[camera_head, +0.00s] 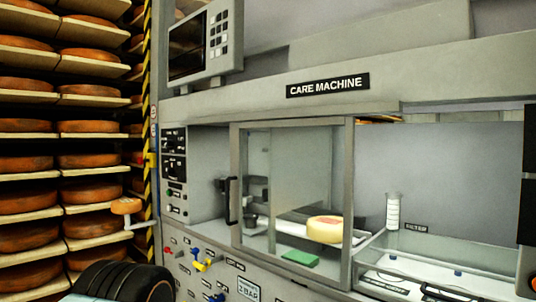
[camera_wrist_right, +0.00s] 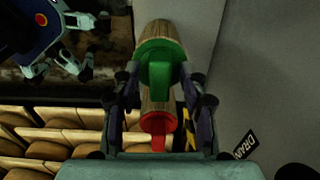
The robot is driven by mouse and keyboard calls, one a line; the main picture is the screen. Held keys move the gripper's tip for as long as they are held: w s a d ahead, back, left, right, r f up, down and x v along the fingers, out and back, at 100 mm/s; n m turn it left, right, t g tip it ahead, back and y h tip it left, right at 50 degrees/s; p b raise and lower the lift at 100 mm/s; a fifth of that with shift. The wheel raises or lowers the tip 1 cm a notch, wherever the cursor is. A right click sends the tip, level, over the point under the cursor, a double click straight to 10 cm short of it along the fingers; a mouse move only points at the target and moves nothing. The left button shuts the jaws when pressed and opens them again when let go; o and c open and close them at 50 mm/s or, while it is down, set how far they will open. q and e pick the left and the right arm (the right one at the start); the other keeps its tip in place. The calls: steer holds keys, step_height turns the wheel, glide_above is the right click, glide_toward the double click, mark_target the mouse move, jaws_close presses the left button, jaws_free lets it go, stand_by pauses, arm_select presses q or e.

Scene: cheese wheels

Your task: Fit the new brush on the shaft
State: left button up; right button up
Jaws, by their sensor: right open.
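In the right wrist view my right gripper (camera_wrist_right: 160,110) is open. Its dark fingers stand on both sides of a wood-brown piece with a green front and tab (camera_wrist_right: 158,68). A similar brown piece with a red ring and tab (camera_wrist_right: 157,125) shows lower, between the fingers. I cannot tell whether the fingers touch either piece, or whether one is the new brush. In the head view the care machine (camera_head: 330,86) stands ahead with a dark fitting (camera_head: 252,200) behind its glass; I cannot tell whether this is the shaft. No gripper shows in the head view.
A yellow cheese wheel (camera_head: 325,229) and a green pad (camera_head: 300,258) are in the machine behind the framed glass door (camera_head: 290,180). A clear cylinder (camera_head: 393,212) stands right, near a FILTER label. Coloured valves (camera_head: 201,259) project below. Cheese shelves (camera_head: 65,55) fill the left.

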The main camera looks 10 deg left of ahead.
steer(key=shift+d, duration=0.1)
steer(key=shift+s+r, duration=0.1)
steer(key=shift+p, duration=0.4)
jaws_close()
stand_by(0.5)
